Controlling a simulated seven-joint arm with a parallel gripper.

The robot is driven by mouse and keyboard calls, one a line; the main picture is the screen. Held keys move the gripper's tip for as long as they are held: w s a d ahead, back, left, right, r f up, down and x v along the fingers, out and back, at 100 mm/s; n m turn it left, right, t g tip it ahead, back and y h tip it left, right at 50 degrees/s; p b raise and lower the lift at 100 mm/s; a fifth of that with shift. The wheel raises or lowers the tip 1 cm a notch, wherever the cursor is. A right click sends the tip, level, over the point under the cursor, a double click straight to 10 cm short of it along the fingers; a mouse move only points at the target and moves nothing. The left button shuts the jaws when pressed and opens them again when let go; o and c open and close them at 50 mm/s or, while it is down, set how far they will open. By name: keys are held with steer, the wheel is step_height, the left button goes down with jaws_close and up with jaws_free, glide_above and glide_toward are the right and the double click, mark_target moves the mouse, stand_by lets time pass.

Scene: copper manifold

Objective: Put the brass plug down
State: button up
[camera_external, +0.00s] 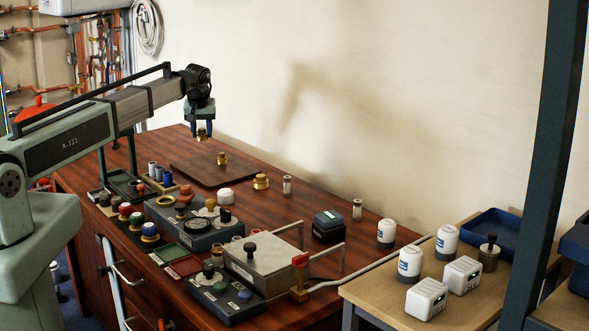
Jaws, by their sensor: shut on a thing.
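My gripper (202,127) hangs over the back left of the wooden workbench (275,213), pointing down. It is shut on a small brass plug (202,135), which shows between and below the fingertips. The plug appears to be held above the dark square board (190,173), apart from it. A second small brass piece (222,159) stands on the board, to the right of and below the held plug in the picture. A wider brass fitting (261,182) stands on the bench to the right of the board.
A white round cap (225,196) and a metal cylinder (287,185) stand near the board. Coloured knobs and control boxes (185,226) crowd the bench front. A metal block (262,262) with rails stands at right. The wall is behind.

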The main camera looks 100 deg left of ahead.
mark_target(207, 168)
steer(key=shift+w+a+m+t, duration=0.15)
steer(key=shift+m+t, duration=0.25)
steer(key=shift+m, duration=0.4)
steer(key=shift+f, duration=4.95)
steer(key=shift+f, duration=0.1)
steer(key=o, duration=1.1)
steer(key=shift+c, duration=0.2)
steer(key=v, duration=1.2)
